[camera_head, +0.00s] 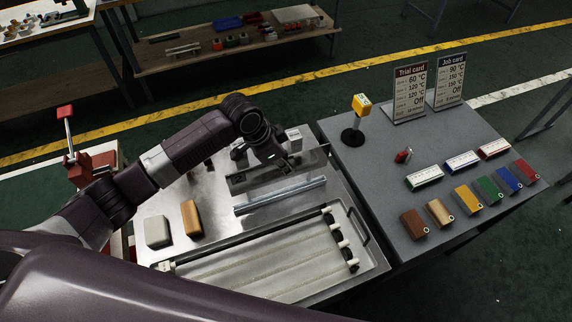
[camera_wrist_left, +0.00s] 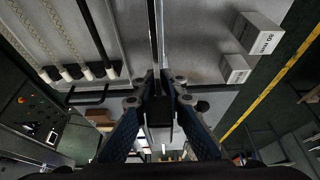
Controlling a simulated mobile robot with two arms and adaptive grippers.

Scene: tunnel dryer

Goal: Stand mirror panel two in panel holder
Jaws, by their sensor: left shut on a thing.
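My left gripper (camera_head: 288,166) reaches over the metal worktop from the left. In the left wrist view its fingers (camera_wrist_left: 160,88) are closed on a thin, long panel (camera_wrist_left: 155,35), seen nearly edge-on, which I take to be a mirror panel. In the head view a long shiny strip (camera_head: 280,195) lies in front of the gripper. A darker plate-like shape (camera_head: 255,176) is just behind it. I cannot tell which of these is the panel holder, nor whether the held panel touches it. My right gripper is not in view.
Pale (camera_head: 158,232) and tan (camera_head: 191,218) blocks stand left. White blocks, one marked 50 mm (camera_wrist_left: 258,33), stand near the panel. The grey table (camera_head: 375,175) carries cards, cases and coloured blocks.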

